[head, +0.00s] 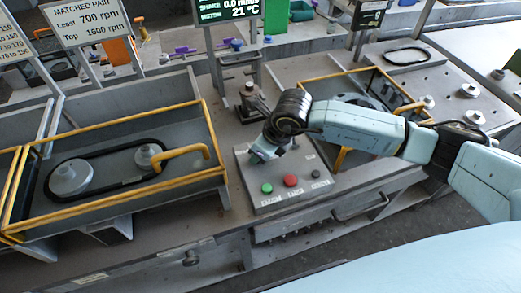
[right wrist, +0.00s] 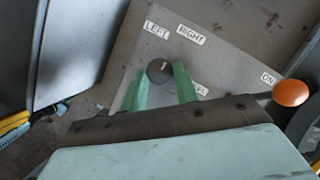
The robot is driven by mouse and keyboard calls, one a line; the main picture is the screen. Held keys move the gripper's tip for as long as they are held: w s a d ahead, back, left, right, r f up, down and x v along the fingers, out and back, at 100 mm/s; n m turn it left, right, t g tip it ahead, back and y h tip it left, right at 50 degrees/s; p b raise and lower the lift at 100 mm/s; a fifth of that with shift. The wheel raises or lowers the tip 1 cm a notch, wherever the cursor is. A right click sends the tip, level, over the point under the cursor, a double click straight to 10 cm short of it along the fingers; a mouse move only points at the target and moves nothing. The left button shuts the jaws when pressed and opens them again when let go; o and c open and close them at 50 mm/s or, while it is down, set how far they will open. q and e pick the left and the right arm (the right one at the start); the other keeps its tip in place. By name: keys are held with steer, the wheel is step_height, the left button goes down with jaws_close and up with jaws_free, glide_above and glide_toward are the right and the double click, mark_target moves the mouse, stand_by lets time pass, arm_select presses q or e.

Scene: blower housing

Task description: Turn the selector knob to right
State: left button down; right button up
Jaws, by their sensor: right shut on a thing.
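The selector knob (right wrist: 160,71) is a small dark round knob with a pale mark on its top. It sits on the grey control panel (right wrist: 235,60), near the labels LEFT (right wrist: 157,30) and RIGHT (right wrist: 191,35). The pale mark points roughly up in the right wrist view, toward the area of the two labels; its exact setting is hard to tell. My right gripper (right wrist: 160,85) has its green fingers on both sides of the knob, shut on it. In the head view my right gripper (head: 263,156) covers the knob. My left gripper is out of view.
A green button (head: 267,188), a red button (head: 290,181) and a dark button (head: 316,174) stand along the panel's front. An orange round head (right wrist: 290,92) is near the ON label. A yellow-railed housing (head: 130,195) stands left of the panel.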

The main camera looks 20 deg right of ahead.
steer(key=shift+m, duration=0.7)
steer(key=shift+t+h, duration=0.3)
steer(key=o, duration=1)
steer(key=shift+r, duration=0.1)
steer(key=b+v, duration=0.1)
steer(key=v, duration=1.2)
steer(key=shift+r, duration=0.15)
